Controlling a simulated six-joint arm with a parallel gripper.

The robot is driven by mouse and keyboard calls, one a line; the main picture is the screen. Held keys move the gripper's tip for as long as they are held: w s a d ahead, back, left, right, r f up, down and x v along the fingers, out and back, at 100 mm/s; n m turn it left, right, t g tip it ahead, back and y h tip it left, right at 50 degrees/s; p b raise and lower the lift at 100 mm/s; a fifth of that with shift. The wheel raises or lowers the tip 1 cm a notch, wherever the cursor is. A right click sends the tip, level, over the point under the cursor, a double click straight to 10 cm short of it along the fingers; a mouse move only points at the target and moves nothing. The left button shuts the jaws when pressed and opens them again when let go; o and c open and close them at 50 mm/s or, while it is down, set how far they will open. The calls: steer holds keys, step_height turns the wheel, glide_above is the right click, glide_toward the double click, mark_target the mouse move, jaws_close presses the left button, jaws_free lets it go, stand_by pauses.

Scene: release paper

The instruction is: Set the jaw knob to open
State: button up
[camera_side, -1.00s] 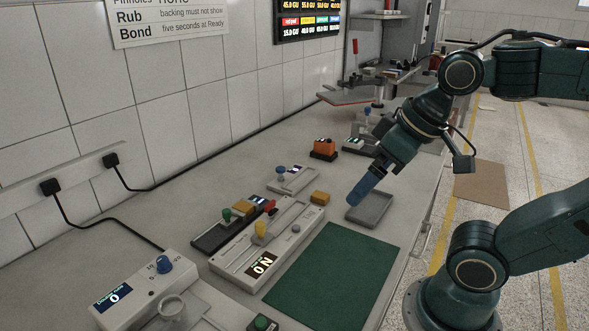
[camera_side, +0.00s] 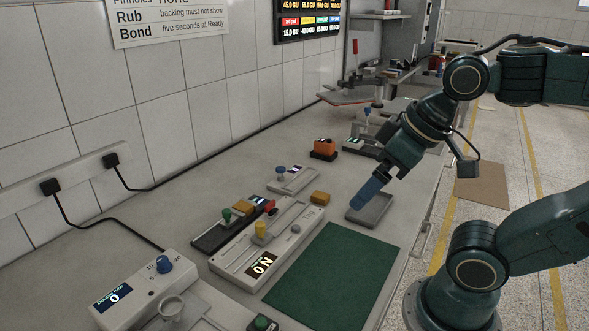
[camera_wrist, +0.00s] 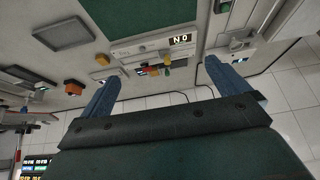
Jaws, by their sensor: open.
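My gripper (camera_side: 357,204) hangs above the bench over the small grey tray (camera_side: 381,207), with its blue fingers pointing down and left. In the wrist view its two fingers (camera_wrist: 162,68) stand wide apart with nothing between them. No knob is visibly labelled as the jaw knob. A blue knob (camera_side: 281,171) stands on a small light panel behind the long white unit. A yellow knob (camera_side: 260,229) stands on the long white unit (camera_side: 285,234), whose display reads "NO". Another blue knob (camera_side: 164,264) is on the box at front left, beside a display reading 0. My gripper touches none of these.
A green mat (camera_side: 330,275) lies in front of the long unit. A tiled wall bounds the bench at the back.

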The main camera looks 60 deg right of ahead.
steer(key=shift+c, duration=0.4)
steer(key=shift+w+r, duration=0.1)
steer(key=c, duration=0.7)
steer(key=shift+w+r, duration=0.15)
steer(key=shift+w, duration=0.1)
steer(key=c, duration=0.4)
steer(key=shift+m+g, duration=0.3)
steer(key=shift+g, duration=0.5)
steer(key=w+r, duration=0.1)
steer(key=w, duration=0.2)
steer(key=w+r, duration=0.1)
steer(key=w, duration=0.2)
steer(key=w+r, duration=0.2)
steer(key=w, duration=0.2)
steer(key=shift+d, duration=0.1)
steer(key=shift+c, duration=0.4)
steer(key=w+f+g, duration=0.1)
steer(key=w+f, duration=0.1)
steer(key=w, duration=0.7)
steer(key=w+f+g, duration=0.1)
steer(key=w+f, duration=0.1)
steer(key=w, duration=0.7)
steer(key=w+d+f+m+g, duration=0.1)
steer(key=w+f+g, duration=0.1)
steer(key=w+f, duration=0.6)
steer(key=shift+w+d+f, duration=0.2)
steer(key=shift+w+f, duration=0.2)
steer(key=shift+w, duration=0.45)
steer(key=shift+f, duration=0.1)
